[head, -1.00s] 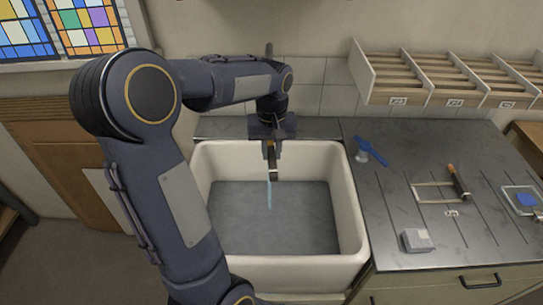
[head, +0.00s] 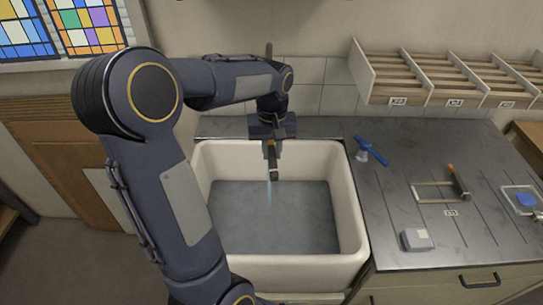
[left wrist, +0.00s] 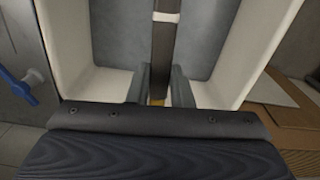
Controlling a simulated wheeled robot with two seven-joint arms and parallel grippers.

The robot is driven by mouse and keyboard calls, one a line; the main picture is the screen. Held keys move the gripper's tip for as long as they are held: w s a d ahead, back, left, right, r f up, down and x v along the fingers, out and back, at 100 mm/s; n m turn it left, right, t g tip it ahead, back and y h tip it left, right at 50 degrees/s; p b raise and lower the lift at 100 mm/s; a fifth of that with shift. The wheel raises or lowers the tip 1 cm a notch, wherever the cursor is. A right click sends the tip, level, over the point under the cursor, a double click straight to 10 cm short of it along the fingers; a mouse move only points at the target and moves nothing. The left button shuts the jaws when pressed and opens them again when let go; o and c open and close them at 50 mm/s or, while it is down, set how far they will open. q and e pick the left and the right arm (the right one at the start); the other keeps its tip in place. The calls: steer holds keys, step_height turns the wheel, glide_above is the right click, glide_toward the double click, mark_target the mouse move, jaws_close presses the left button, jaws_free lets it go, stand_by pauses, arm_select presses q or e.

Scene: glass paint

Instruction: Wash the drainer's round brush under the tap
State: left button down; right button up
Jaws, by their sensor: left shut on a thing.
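My left gripper (head: 272,146) points down over the white sink (head: 353,205) and is shut on a brush (left wrist: 161,55). The brush has a dark handle with a pale band in the left wrist view; in the head view the brush (head: 274,172) hangs below the fingers. Whether its head is round cannot be told. A thin pale-blue streak that looks like running water (head: 269,195) drops beside the brush's lower end. The tap's spout is hidden behind my arm. My right gripper is out of view.
A blue bar on a white stem (head: 370,150) stands right of the sink. On the dark drainer (head: 390,205) are a pale frame (head: 430,199), a dark piece with an orange end (head: 459,183), a grey block (head: 417,240) and a clear tray with blue (head: 522,199). Shelves (head: 450,80) hang behind.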

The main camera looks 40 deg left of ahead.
arm_select(q)
steer(key=s+d, duration=0.1)
steer(key=d, duration=0.7)
steer(key=shift+s+b, duration=0.35)
stand_by(0.4)
stand_by(1.0)
steer(key=s+d+r+p, duration=0.1)
steer(key=d+r+p, duration=0.2)
steer(key=d+r, duration=0.1)
steer(key=shift+d, duration=0.4)
